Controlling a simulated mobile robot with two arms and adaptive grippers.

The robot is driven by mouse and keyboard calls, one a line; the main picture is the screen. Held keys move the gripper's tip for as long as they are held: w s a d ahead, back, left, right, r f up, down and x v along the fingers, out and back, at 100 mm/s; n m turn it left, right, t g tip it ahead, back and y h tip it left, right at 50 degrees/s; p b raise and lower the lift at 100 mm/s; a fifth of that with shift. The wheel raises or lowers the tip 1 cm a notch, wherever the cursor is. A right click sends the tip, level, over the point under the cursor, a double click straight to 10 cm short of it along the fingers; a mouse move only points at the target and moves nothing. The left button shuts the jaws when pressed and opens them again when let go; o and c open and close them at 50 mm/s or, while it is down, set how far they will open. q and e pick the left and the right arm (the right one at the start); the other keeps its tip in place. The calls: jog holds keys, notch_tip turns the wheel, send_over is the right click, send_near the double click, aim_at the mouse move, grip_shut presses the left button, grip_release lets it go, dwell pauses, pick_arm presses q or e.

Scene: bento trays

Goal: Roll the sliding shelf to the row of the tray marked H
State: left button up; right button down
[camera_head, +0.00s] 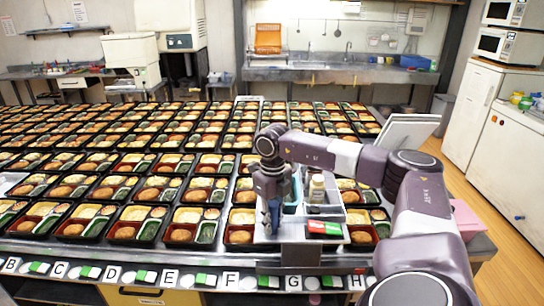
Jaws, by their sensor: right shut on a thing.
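The sliding shelf (328,238) is a light grey platform at the front edge of the long tray table, right of the picture's middle. My arm covers part of the trays in the H row. My left gripper is out of view.
Rows of filled bento trays (144,213) cover the table. Lettered markers and green-white blocks line the front edge. A white tilted panel (406,134) stands at the right end of the table. Wooden floor is free at the right, beside white cabinets (515,160).

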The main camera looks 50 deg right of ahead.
aim_at(272, 203)
jog(key=c, duration=1.8)
grip_release()
jog(key=shift+r, duration=0.1)
jog(key=shift+o, duration=0.4)
notch_tip(272, 203, up, 12)
